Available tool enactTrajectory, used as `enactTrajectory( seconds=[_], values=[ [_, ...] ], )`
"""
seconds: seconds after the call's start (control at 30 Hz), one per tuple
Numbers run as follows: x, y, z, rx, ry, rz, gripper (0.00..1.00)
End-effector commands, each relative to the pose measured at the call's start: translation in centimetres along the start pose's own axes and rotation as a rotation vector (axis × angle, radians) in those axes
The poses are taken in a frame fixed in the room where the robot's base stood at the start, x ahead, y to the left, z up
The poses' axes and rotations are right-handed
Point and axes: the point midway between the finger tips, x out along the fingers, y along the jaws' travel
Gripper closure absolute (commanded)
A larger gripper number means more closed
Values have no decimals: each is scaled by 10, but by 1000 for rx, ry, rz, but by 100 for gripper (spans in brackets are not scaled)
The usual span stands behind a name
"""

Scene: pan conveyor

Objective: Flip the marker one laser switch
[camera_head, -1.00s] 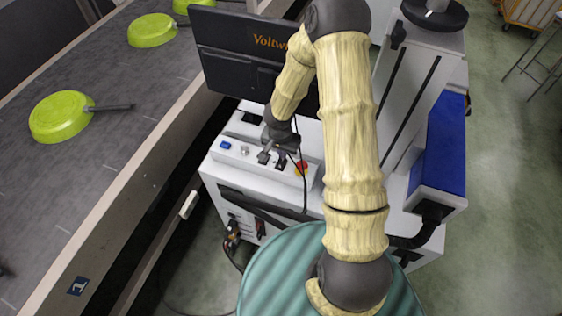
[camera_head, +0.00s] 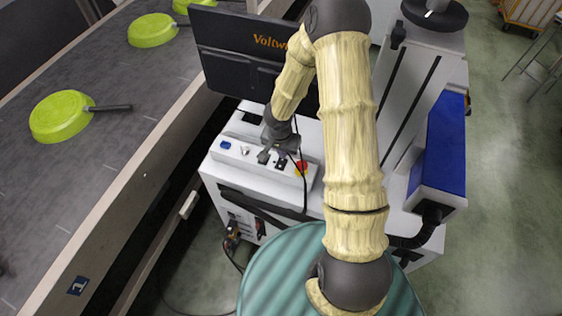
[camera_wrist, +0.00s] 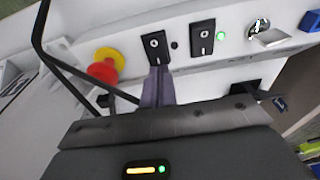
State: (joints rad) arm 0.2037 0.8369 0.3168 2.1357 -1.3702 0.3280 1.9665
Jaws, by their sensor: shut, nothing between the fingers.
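The marker one machine (camera_head: 235,180) is a white cabinet with a control panel along its top edge. No readable label shows which is the laser switch. My gripper (camera_wrist: 158,73) is shut and empty, its fingertips at the lower edge of the switch nearer the red button. I cannot tell whether they touch. In the head view my gripper (camera_head: 284,148) is over the panel, partly hidden by its wrist.
A red emergency button on a yellow base (camera_wrist: 103,68) is left of the fingers in the wrist view. A key switch (camera_wrist: 268,36) and a blue button (camera_wrist: 311,20) are to the right. A black monitor (camera_head: 235,50) stands behind the panel. Green pans (camera_head: 60,117) lie on the conveyor (camera_head: 110,185).

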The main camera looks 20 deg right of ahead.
Motion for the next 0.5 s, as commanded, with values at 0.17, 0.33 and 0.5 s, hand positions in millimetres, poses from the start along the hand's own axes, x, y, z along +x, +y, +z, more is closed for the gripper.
enactTrajectory(
  seconds=[0.17, 0.33, 0.5],
  values=[
    [0, 0, 0, 0, 0, 0, 100],
    [2, 0, 0, 0, 0, 0, 100],
    [3, 0, 1, 0, 0, 0, 100]
  ],
)
